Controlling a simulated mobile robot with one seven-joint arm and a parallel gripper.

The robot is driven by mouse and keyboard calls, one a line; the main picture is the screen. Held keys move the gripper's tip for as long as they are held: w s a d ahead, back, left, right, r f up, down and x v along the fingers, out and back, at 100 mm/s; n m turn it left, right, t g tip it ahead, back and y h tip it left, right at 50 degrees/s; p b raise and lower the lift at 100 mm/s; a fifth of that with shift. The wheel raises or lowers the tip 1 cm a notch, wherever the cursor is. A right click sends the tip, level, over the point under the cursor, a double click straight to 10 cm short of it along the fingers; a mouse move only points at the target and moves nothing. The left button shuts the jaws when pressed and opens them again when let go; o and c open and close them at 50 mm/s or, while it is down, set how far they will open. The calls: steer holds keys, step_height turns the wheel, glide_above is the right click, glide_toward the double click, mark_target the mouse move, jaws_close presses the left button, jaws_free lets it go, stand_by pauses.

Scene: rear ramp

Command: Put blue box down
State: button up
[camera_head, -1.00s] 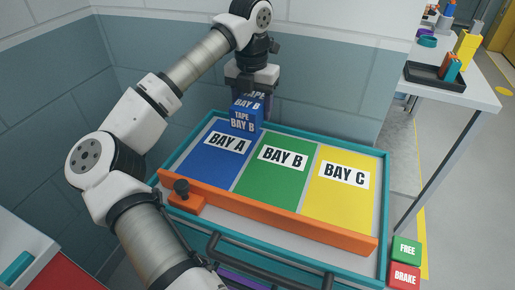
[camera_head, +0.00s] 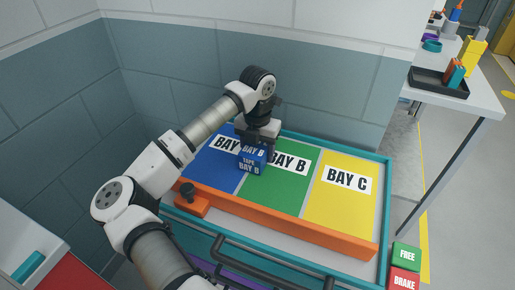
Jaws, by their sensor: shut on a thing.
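The blue box (camera_head: 252,160), marked "TAPE BAY B", is in my gripper (camera_head: 261,142), which is shut on it from above. The box is over the border between the blue panel "BAY A" (camera_head: 212,170) and the green panel "BAY B" (camera_head: 278,193), covering part of both. I cannot tell whether its underside touches the tray. The fingertips are mostly hidden by the box and wrist. The yellow panel "BAY C" (camera_head: 341,205) is empty.
An orange bar (camera_head: 290,229) runs along the tray's near edge, with an orange block and dark knob (camera_head: 190,200) at left. The teal tray rim (camera_head: 340,152) surrounds the bays. A FREE block (camera_head: 406,256) and a BRAKE block (camera_head: 404,280) stand at lower right.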

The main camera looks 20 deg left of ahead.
steer(key=shift+f, duration=0.2)
steer(key=o, duration=1.1)
steer(key=shift+r, duration=0.1)
steer(key=shift+r, duration=0.25)
step_height(320, 180, up, 12)
steer(key=shift+f+b, duration=0.1)
steer(key=shift+b, duration=0.7)
